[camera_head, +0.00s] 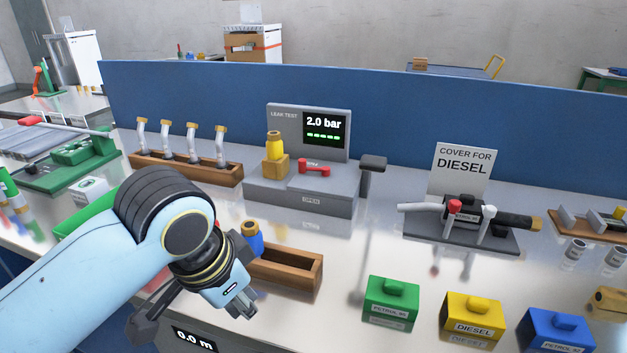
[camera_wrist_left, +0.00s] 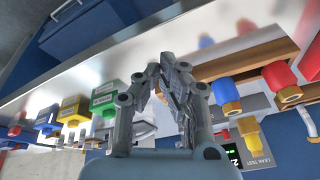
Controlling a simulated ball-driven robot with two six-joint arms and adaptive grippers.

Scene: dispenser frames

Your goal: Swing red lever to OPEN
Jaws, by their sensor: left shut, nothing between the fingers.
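The red lever (camera_head: 314,168) lies across the top of the grey leak test station (camera_head: 300,195), in the middle of the head view. A small plate lies behind it, too small to read, and a plate that seems to read OPEN (camera_head: 311,200) is on the front face. A yellow-topped brass fitting (camera_head: 275,147) stands left of the lever. My left gripper (camera_head: 243,305) is shut and empty, in front of the station, well short of the lever. Its closed fingers also show in the left wrist view (camera_wrist_left: 165,62). My right gripper is in neither view.
A wooden tray (camera_head: 312,275) with a blue-topped fitting (camera_head: 252,237) is beside my left gripper. A dark-headed post (camera_head: 372,165) stands right of the station. Green (camera_head: 391,300), yellow (camera_head: 472,318) and blue (camera_head: 555,333) blocks line the front right. A blue panel (camera_head: 400,110) closes the back.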

